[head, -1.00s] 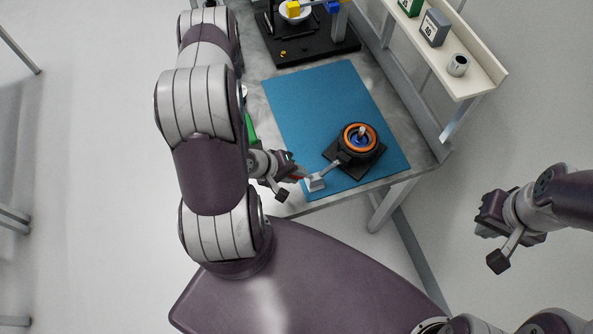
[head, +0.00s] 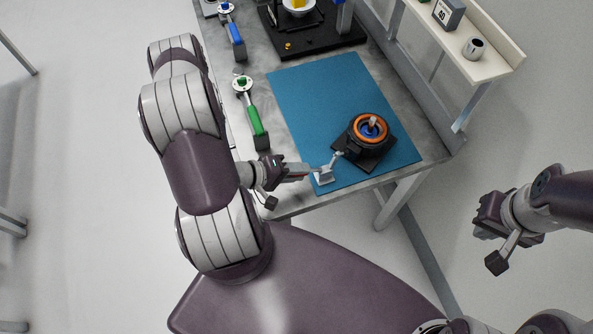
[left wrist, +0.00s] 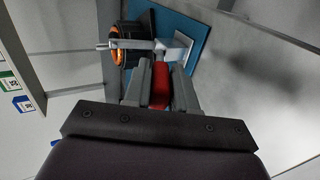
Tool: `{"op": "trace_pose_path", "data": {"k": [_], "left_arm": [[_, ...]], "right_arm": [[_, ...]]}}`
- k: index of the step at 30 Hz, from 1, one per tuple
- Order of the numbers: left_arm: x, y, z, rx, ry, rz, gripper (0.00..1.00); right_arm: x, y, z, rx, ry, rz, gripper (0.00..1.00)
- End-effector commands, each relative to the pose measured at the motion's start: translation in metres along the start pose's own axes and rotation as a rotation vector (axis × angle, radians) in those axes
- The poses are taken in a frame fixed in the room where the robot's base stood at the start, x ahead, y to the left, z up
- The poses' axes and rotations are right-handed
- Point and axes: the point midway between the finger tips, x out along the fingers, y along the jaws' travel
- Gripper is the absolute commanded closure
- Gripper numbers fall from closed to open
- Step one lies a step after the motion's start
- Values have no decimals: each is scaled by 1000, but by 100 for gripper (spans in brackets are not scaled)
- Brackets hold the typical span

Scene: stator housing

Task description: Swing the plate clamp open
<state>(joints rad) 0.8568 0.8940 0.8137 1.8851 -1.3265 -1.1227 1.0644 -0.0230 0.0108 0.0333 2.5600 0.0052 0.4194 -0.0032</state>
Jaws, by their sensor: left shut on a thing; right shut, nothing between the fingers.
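The plate clamp (head: 325,177) has a pale grey base at the front edge of the blue mat. Its metal arm points toward the black stator housing (head: 369,139) with an orange ring, on a dark plate. In the left wrist view the clamp's arm (left wrist: 135,44) passes in front of the housing (left wrist: 120,57). My left gripper (head: 303,170) is shut on the clamp's red handle, which shows between the fingers in the left wrist view (left wrist: 160,84). I cannot tell whether the arm tip touches the plate. My right gripper (head: 486,220) is shut and empty, off the table to the right.
The blue mat (head: 315,100) is mostly bare. A green-handled tool (head: 253,120) and a blue-handled tool (head: 236,40) lie on the table left of it. A black fixture (head: 320,40) stands at the back. A shelf (head: 490,65) with a metal cup (head: 473,47) runs along the right.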

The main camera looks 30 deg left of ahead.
Motion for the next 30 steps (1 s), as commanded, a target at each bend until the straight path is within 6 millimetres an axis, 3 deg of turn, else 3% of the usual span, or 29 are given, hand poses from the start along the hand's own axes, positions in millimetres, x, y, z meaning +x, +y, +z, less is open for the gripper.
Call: {"op": "trace_pose_path", "data": {"k": [6,7,8,9,20,30], "left_arm": [[0,-2,0,-1,1,-3,100],[0,-2,0,-1,0,-4,65],[0,-2,0,-1,0,-4,55],[0,-2,0,-1,0,-3,53],[-7,-2,-1,-2,2,-2,53],[-82,-3,-2,-2,9,-4,53]], "right_arm": [[1,0,0,0,0,0,100],[1,0,0,0,0,0,100],[1,0,0,0,0,0,100],[1,0,0,0,0,0,100],[2,0,0,0,0,0,100],[11,0,1,0,0,0,100]]}}
